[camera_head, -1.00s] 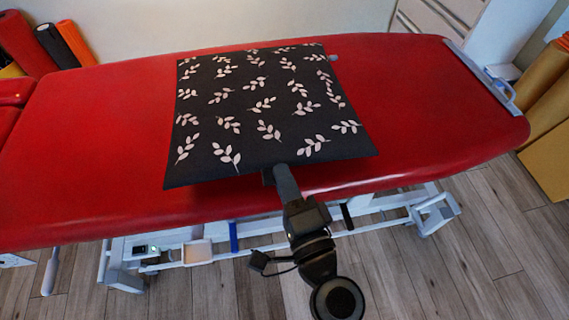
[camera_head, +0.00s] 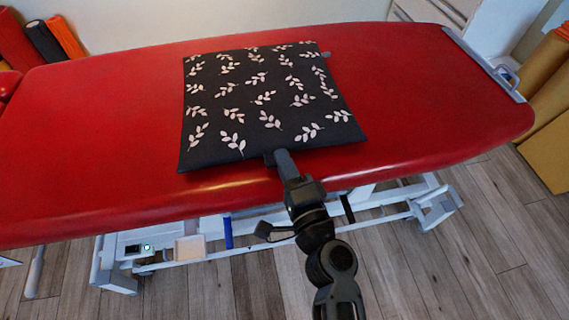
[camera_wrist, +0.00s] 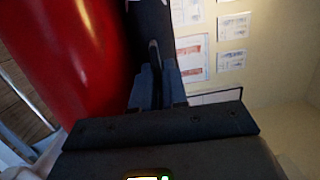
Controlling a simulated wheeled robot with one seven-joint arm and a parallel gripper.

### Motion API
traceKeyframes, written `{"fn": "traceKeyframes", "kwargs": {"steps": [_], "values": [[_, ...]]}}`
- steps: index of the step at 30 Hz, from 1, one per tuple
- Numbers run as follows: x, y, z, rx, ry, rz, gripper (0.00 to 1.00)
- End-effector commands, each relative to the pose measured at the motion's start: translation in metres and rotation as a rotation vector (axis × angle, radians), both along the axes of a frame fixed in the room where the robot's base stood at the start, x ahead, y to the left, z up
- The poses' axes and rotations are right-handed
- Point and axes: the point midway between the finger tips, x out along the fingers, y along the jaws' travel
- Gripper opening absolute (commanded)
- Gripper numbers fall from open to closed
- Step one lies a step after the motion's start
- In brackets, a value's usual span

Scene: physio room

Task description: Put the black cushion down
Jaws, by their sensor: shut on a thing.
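The black cushion (camera_head: 262,98) with pale leaf sprigs lies over the red treatment table (camera_head: 420,90) in the head view, near the table's front edge. My gripper (camera_head: 279,158) is at the cushion's front edge and shut on it. The cushion looks flat and at or very close to the table top; I cannot tell if all of it touches. In the wrist view my gripper's fingers (camera_wrist: 158,85) close on the dark cushion edge (camera_wrist: 150,20), with the red table to the left. The underside of the cushion is hidden.
The table top is bare to the left and right of the cushion. A metal rail (camera_head: 484,62) is at its right end. Rolled mats (camera_head: 42,40) stand behind at the left, and yellow mats (camera_head: 545,120) at the right. Wooden floor (camera_head: 450,270) lies in front.

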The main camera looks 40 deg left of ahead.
Motion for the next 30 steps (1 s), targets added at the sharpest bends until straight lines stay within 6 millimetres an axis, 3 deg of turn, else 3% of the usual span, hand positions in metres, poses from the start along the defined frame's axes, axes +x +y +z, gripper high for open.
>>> {"fn": "traceKeyframes", "kwargs": {"steps": [4, 14, 30], "values": [[-0.001, 0.0, -0.001, -0.001, 0.002, 0.0, 0.24], [-0.003, -0.005, -0.002, -0.003, 0.002, 0.0, 0.24], [-0.051, -0.086, -0.008, -0.002, 0.002, -0.002, 0.24]]}}
